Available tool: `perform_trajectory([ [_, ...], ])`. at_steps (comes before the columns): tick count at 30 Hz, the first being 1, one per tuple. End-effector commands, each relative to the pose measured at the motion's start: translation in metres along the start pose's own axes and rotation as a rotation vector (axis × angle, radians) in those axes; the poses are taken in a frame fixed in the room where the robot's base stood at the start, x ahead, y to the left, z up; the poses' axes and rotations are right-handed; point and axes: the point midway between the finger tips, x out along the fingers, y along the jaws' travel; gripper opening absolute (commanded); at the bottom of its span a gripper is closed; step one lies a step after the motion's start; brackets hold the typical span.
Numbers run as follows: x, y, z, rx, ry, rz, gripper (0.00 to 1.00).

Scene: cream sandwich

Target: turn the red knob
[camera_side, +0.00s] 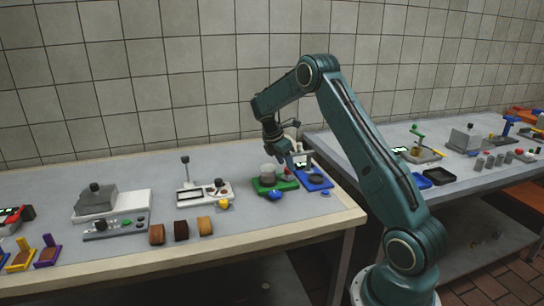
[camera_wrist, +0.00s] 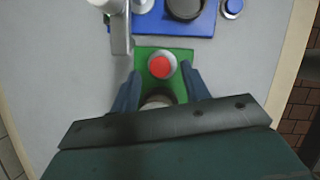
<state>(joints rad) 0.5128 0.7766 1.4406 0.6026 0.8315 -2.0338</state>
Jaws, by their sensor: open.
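The red knob (camera_wrist: 160,67) is a red-topped round knob with a pale rim, on a green base (camera_wrist: 178,55) in the wrist view. My gripper (camera_wrist: 161,77) is open, with one blue finger on each side of the knob and a gap on both sides. In the side view my gripper (camera_side: 281,154) hangs pointing down above the green base (camera_side: 290,186), and the knob is small and partly hidden there. I cannot tell the exact height of the fingertips over the base.
A blue base (camera_wrist: 147,25) with a dark round part stands just beyond the green one, with a grey upright piece (camera_wrist: 121,35) near the left finger. A white machine (camera_side: 192,194) and several blocks stand to the left. The second table (camera_side: 480,185) is at right.

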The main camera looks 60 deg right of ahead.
Motion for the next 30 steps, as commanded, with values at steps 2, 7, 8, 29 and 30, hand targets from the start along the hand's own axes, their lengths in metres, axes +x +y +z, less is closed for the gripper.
perform_trajectory([
  [2, -0.012, 0.001, 0.0, 0.002, -0.001, 0.003, 0.46],
  [7, -0.036, 0.001, 0.0, 0.002, 0.0, 0.002, 0.46],
  [8, -0.04, 0.001, 0.0, 0.002, -0.001, 0.002, 0.46],
  [29, -0.117, 0.0, 0.0, 0.061, 0.0, -0.003, 0.46],
  [30, -0.117, 0.0, 0.0, 0.084, -0.001, -0.003, 0.46],
])
